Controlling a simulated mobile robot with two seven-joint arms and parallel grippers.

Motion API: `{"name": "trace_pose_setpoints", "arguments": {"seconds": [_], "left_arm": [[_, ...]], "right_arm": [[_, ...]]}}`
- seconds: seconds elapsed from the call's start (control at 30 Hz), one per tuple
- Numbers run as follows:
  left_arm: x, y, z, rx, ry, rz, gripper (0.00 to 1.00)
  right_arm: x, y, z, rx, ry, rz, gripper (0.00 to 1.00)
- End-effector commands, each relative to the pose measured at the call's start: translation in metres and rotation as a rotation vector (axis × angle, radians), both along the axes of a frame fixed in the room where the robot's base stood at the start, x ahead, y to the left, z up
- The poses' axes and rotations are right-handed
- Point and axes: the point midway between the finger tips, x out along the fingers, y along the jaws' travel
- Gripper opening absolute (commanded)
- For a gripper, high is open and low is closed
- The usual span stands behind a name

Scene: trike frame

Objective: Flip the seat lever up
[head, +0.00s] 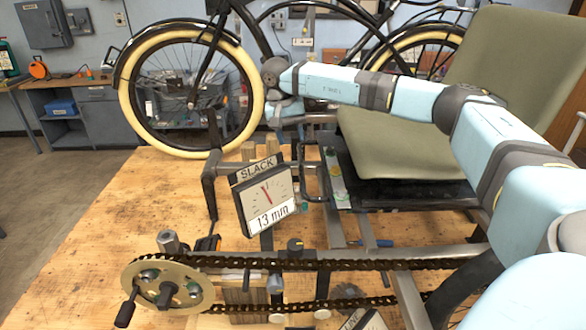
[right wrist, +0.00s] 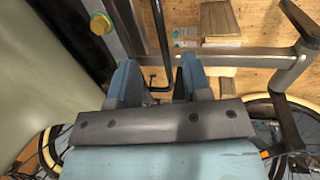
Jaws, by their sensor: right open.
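The seat lever, a thin black bent bar (head: 311,183), shows at the left side of the olive seat (head: 400,135), beside the seat rail. In the right wrist view the black bar (right wrist: 160,45) runs down between my open fingers and bends near the gripper body. My right gripper (head: 290,112) is by the front left corner of the seat; its fingertips are hard to make out in the head view. In the right wrist view the right gripper (right wrist: 160,78) has its two blue fingers apart, one either side of the bar. I cannot tell whether they touch it. My left gripper is not in view.
A slack gauge (head: 266,195) reading 13 mm stands left of the lever. A chain (head: 320,264) and a crank sprocket (head: 167,285) lie in front. A grey frame tube (right wrist: 250,57) passes near my fingers. The wooden bench (head: 95,235) is clear at left.

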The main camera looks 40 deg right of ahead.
Motion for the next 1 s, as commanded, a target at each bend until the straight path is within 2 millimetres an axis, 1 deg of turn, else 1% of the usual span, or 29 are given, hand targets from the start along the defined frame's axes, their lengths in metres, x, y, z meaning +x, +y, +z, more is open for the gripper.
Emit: {"name": "trace_pose_setpoints", "arguments": {"seconds": [0.07, 0.17, 0.33, 0.5, 0.7, 0.83, 1.0], "left_arm": [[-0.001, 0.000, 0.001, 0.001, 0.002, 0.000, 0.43], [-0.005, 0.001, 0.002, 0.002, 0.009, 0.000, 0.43], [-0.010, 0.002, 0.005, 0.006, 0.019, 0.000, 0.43], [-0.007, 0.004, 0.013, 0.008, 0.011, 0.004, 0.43], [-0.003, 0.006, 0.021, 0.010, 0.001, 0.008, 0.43], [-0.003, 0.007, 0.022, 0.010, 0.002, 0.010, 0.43], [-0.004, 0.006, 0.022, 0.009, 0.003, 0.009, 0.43]], "right_arm": [[-0.001, -0.001, -0.005, -0.001, 0.002, 0.000, 0.44], [-0.003, -0.003, -0.017, 0.000, 0.003, -0.001, 0.44], [-0.009, -0.009, -0.052, -0.001, 0.005, -0.001, 0.44], [-0.013, -0.013, -0.087, 0.000, 0.004, -0.001, 0.44], [-0.017, -0.018, -0.118, 0.000, 0.003, -0.001, 0.44], [-0.018, -0.020, -0.129, 0.000, 0.001, 0.000, 0.44], [-0.019, -0.020, -0.134, 0.000, 0.000, 0.000, 0.44]]}}
